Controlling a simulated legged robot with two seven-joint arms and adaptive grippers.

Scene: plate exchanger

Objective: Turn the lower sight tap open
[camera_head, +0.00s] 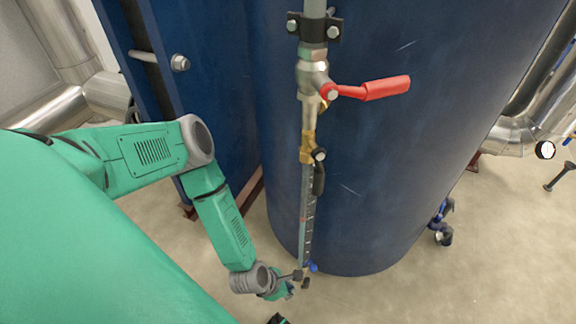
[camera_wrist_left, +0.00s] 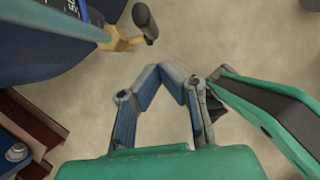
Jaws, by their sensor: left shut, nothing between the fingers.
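The lower sight tap shows in the left wrist view as a brass fitting (camera_wrist_left: 122,43) with a dark handle (camera_wrist_left: 144,20) at the top. In the head view its small dark handle (camera_head: 306,283) is at the bottom of the sight glass (camera_head: 307,225), partly crowded by my gripper. My left gripper (camera_head: 289,288) is low, just left of the tap. In the wrist view its fingertips (camera_wrist_left: 162,72) meet with nothing between them, apart from the handle. Whether it touches the tap in the head view is hard to tell.
The big blue tank (camera_head: 390,170) stands behind the glass. The upper brass tap (camera_head: 309,143) with a black handle (camera_head: 319,180) and a red lever (camera_head: 375,90) are above. A blue valve (camera_head: 441,220) is at right.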

